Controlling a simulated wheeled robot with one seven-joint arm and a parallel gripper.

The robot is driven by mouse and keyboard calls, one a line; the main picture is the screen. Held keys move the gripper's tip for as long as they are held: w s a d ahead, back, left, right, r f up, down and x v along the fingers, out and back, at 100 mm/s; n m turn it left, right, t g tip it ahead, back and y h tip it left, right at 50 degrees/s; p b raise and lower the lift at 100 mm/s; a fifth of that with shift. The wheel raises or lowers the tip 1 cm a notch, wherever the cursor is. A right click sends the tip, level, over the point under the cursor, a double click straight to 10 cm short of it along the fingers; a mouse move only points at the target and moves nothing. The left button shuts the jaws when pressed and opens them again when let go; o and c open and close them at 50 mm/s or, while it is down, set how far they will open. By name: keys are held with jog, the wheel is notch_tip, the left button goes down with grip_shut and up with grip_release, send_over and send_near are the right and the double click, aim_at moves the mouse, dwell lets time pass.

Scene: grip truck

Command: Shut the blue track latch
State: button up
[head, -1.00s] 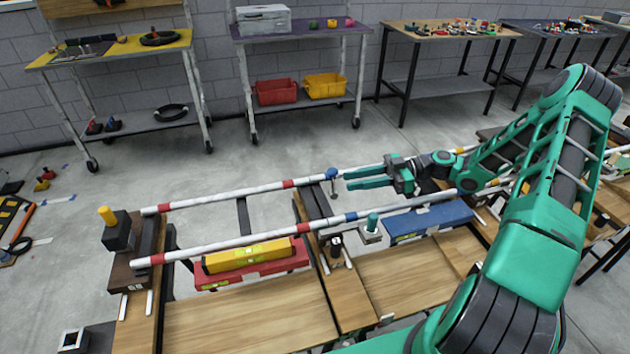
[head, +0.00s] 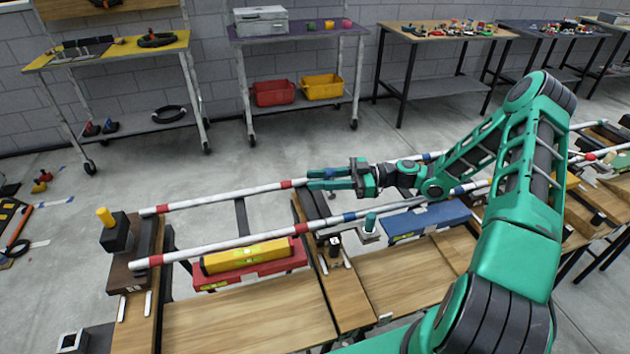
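The blue track latch stands at the far white rail (head: 225,196), beside the red band near the rail's middle. My green gripper (head: 318,179) points left over the latch's spot. Its two fingers lie side by side with a gap between them, so it looks open. Whether a finger touches the latch cannot be told.
The near rail (head: 215,246) runs parallel, with a blue band at its middle. A yellow level (head: 246,257) on a red box, a blue box (head: 428,222) and a teal-topped post (head: 369,224) stand close by. Open floor lies behind the rails.

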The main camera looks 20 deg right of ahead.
jog(key=shift+a, duration=0.3)
grip_shut()
jog(key=shift+w+d, duration=0.1)
